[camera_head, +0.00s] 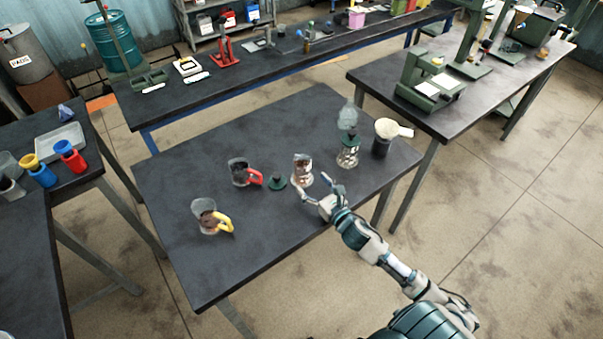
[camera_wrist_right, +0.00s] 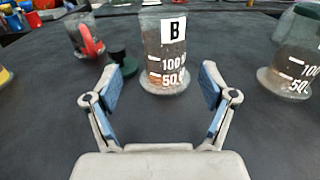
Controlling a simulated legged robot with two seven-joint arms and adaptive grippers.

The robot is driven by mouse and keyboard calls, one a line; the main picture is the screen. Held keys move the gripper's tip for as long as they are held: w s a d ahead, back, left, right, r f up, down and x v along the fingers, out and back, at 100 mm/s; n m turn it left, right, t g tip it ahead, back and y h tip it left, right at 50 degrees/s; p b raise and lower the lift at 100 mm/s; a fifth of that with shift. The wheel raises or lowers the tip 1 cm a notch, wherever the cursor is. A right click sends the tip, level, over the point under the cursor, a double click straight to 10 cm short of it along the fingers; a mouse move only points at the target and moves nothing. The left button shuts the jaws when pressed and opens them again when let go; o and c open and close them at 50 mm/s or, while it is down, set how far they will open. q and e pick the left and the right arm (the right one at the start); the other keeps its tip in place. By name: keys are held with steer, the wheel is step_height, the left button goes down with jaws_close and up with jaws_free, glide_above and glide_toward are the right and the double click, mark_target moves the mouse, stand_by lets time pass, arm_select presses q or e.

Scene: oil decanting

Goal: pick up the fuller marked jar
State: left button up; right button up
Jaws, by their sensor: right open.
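A clear marked jar with a white "B" label and "100" and "50" marks (camera_wrist_right: 165,52) stands upright on the dark table, with brownish contents; in the head view it also shows (camera_head: 302,167). A second marked jar (camera_head: 347,155) stands to its right under a green collar, and in the wrist view it is cut by the right edge (camera_wrist_right: 292,65). I cannot tell which is fuller. My right gripper (camera_head: 314,184) is open and empty, its fingers pointing at the B jar, which stands just beyond the fingertips in the wrist view (camera_wrist_right: 158,76). My left gripper is not in view.
A red-handled jug (camera_head: 240,172), a small green piece (camera_head: 277,182) and a yellow-handled jug (camera_head: 207,219) stand to the left. A dark cup with a pale top (camera_head: 381,146) stands at the right. The table's front middle (camera_head: 250,265) is clear.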

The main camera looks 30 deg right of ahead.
mark_target(307, 175)
steer(key=w, duration=0.6)
steer(key=shift+d+f, duration=0.15)
steer(key=shift+d, duration=0.1)
steer(key=shift+w, duration=0.5)
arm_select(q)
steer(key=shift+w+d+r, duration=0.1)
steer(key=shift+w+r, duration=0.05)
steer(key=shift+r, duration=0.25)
arm_select(e)
steer(key=shift+s, duration=0.1)
steer(key=c, duration=0.8)
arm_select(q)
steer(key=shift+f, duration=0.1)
arm_select(e)
steer(key=c, duration=0.6)
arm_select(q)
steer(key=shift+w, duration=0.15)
arm_select(e)
steer(key=shift+r, duration=0.2)
